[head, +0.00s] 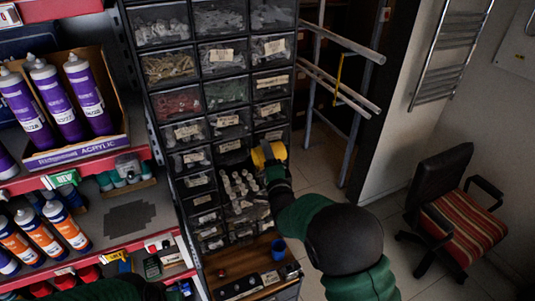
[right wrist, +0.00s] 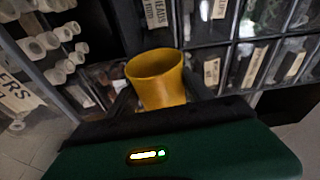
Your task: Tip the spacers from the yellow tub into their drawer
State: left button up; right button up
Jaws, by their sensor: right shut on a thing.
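My right gripper (head: 274,171) is shut on the yellow tub (head: 268,153), in front of the drawer cabinet. In the right wrist view the tub (right wrist: 158,84) stands between the fingers with its mouth toward the top of the picture; its bottom and contents are hidden. White cylindrical pieces (head: 238,184) show in a drawer area just left of and below the tub. They also show at the left of the right wrist view (right wrist: 55,42), near a label (right wrist: 17,97) ending in "ERS". The tub is apart from them. My left gripper is out of view.
The dark cabinet (head: 203,88) has several labelled clear-front drawers. A shelf with purple tubes (head: 57,102) and orange bottles (head: 67,227) stands left. A blue cup (head: 278,248) sits on the wooden ledge below. A striped chair (head: 462,220) stands right on open floor.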

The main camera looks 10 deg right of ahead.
jog(key=shift+a+r+n+p, duration=0.15)
jog(key=shift+n+p, duration=0.2)
jog(key=shift+n, duration=0.25)
jog(key=shift+f+b, duration=0.2)
jog(key=shift+b, duration=0.2)
jog(key=shift+s+a+r+n+b, duration=0.1)
jog(key=shift+a+n+b, duration=0.1)
jog(key=shift+n+b, duration=0.35)
jog(key=shift+s+a+r+n+b, duration=0.1)
jog(key=shift+a+n+b, duration=0.2)
jog(key=shift+n, duration=0.35)
jog(key=shift+s+a+r+n+t+y+b, duration=0.1)
jog(key=shift+a+n+t+y+b, duration=0.1)
jog(key=shift+n+b, duration=0.45)
jog(key=shift+s+a+r+n+t+y+b, duration=0.1)
jog(key=shift+a+n+t+b, duration=0.1)
jog(key=shift+n+b, duration=0.4)
jog(key=shift+n, duration=0.25)
jog(key=shift+a+r, duration=0.1)
